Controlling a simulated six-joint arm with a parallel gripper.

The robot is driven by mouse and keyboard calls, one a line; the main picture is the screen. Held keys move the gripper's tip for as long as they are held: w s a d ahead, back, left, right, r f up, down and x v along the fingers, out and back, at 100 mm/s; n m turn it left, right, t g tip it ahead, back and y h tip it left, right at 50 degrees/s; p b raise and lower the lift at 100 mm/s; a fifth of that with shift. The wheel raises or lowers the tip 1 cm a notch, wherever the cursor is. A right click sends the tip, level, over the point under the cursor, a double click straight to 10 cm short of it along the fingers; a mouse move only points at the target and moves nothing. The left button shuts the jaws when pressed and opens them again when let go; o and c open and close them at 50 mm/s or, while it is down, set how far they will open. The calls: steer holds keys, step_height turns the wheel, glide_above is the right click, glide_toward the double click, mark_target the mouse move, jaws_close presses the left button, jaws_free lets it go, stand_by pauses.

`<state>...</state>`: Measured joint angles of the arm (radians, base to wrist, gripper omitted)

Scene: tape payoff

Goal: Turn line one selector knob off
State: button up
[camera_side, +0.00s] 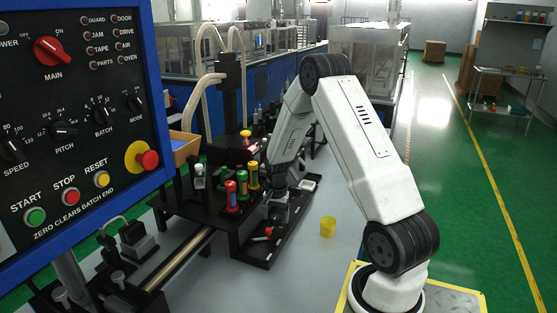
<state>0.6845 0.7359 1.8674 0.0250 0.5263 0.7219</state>
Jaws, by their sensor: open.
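No knob in view carries a readable "line one" label, so I cannot tell for sure which one is the line one selector. A small red-handled part (268,231) sits low on the black base plate at the front of the machine, and its setting is too small to read. My gripper (277,212) is open and points down just above and behind this part. I cannot tell whether they touch. On the blue-framed control panel (85,130) at the left, a large red MAIN knob (52,51) has OFF and ON marks. My gripper is far from that panel.
Red, green and yellow-topped cylinders (242,189) stand on the black machine close left of my gripper. Pale hoses (196,95) rise behind.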

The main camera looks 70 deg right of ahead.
mark_target(276, 218)
steer(key=shift+s+r, duration=0.1)
steer(key=shift+r, duration=3.55)
steer(key=s+a+r+n+t, duration=0.1)
steer(key=s+a+r+n, duration=0.1)
steer(key=a+n, duration=0.6)
steer(key=s+a+r+n+t, duration=0.1)
steer(key=a+n, duration=0.7)
steer(key=a, duration=1.1)
steer(key=s+r, duration=0.1)
steer(key=s, duration=0.1)
steer(key=shift+s+a, duration=0.2)
steer(key=shift+s, duration=0.15)
